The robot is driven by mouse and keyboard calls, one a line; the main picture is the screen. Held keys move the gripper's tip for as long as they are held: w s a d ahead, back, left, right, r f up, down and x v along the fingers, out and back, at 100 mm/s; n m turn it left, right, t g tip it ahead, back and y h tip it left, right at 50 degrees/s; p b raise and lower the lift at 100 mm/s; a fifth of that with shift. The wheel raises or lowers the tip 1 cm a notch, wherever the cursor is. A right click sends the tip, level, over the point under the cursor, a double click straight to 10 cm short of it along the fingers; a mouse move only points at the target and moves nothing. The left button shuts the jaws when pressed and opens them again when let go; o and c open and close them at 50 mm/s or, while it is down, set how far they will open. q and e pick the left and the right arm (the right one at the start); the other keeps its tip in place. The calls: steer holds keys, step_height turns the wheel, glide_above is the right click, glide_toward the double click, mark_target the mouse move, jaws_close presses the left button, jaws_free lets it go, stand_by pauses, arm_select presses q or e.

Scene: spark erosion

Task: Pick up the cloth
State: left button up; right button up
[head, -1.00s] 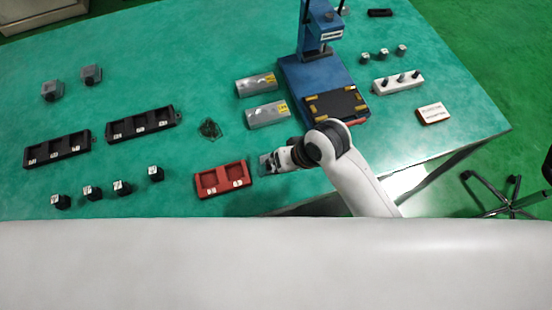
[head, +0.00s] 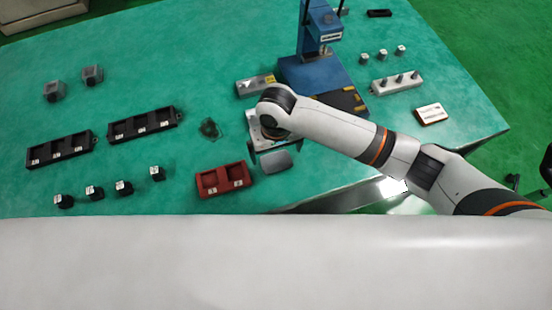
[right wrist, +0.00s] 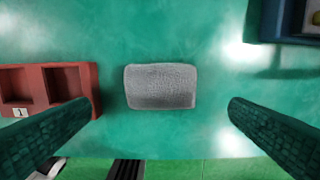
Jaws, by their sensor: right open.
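The cloth (head: 275,161) is a small grey folded pad with rounded corners. It lies flat on the green table just right of the red two-pocket tray. My right gripper (head: 260,146) is above the table beside the cloth, partly covered by its own wrist. In the right wrist view the cloth (right wrist: 160,86) lies in the middle, between and beyond the two widely parted fingers (right wrist: 163,108), touching neither. The right gripper is open and empty. My left gripper is in no view.
The red tray (head: 223,180) is close left of the cloth. A blue press (head: 308,72) stands behind my right arm. A glassy dark item (head: 209,128), black trays (head: 142,125) and small black blocks (head: 122,187) lie to the left. The table's front edge is near the cloth.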

mark_target(276, 160)
steer(key=f, duration=0.5)
steer(key=shift+w+f+p, duration=0.3)
steer(key=shift+p, duration=0.1)
steer(key=shift+c, duration=0.3)
steer(key=c, duration=1)
